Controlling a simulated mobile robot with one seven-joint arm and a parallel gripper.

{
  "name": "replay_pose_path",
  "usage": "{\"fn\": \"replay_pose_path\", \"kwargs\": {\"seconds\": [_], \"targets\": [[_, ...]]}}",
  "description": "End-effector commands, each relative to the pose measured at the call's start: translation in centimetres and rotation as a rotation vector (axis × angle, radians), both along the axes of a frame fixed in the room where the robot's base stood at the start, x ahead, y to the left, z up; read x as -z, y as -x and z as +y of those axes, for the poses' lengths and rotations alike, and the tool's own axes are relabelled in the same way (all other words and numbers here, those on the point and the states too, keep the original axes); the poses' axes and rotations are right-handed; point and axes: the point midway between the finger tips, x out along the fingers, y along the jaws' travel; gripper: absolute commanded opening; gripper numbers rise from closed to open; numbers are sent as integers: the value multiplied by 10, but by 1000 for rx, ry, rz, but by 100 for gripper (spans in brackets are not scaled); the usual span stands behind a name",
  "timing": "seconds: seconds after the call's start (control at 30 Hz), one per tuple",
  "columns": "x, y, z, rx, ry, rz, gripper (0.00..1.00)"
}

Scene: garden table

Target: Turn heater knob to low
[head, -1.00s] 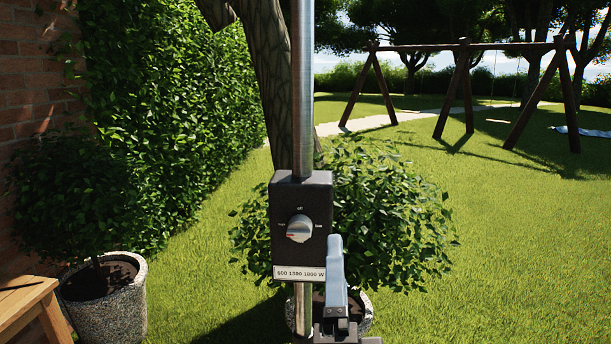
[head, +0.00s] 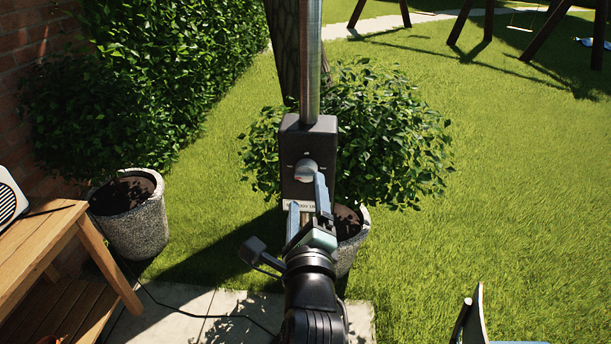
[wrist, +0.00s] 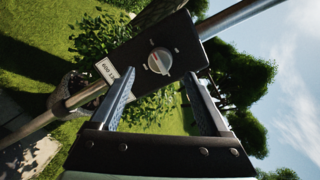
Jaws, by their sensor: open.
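The heater's black control box (head: 295,135) is mounted on a metal pole and shows in the head view. Its silver-grey round knob (head: 306,170) sits on the front face, with small labels around it. In the wrist view the knob (wrist: 160,60) is seen face on, with a reddish mark on it, beyond the two fingers. My gripper (head: 308,196) is in front of the box, with its fingers pointing toward the knob.
A wooden table (head: 45,240) stands at left with a white speaker-like object (head: 10,200) on it. A potted bush (head: 132,212) is beside it, and another bush (head: 390,130) stands behind the box. Lawn is open at right. A chair-like object (head: 478,320) is at lower right.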

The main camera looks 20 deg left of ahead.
Motion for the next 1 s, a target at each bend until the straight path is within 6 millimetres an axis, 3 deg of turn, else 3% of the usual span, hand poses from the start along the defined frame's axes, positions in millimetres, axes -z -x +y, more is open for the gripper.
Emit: {"fn": "replay_pose_path", "kwargs": {"seconds": [0.1,0.3,0.77,1.0], "targets": [[-2,-20,9,0,0,-2,80],[-1,-42,18,0,0,-2,80],[-1,-51,21,0,0,-2,80],[-1,-51,21,0,0,-2,38]]}}
